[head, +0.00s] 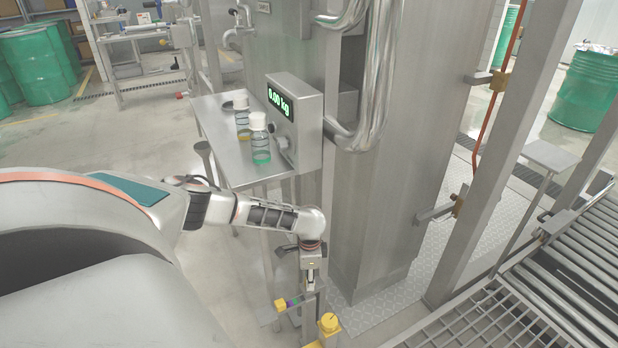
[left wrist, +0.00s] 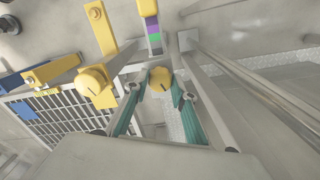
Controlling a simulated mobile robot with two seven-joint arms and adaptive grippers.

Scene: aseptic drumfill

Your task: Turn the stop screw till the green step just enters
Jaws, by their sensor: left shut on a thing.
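In the left wrist view my left gripper (left wrist: 157,93) is shut on a round yellow knob with a dark line, the stop screw (left wrist: 160,77), between its teal finger pads. In the head view my left gripper (head: 311,279) points down beside the weighing column, and its fingertips are hard to make out. A gauge bar with purple and green bands (left wrist: 151,30) lies just beyond the held knob. Its green step (left wrist: 155,47) is at the end nearer the knob; whether it is inside the gap cannot be told. My right gripper is not in view.
A bench (head: 215,130) holds bottles (head: 260,140) beside a display (head: 280,100) reading 0.00 kg. A roller conveyor (head: 575,265) lies at the right.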

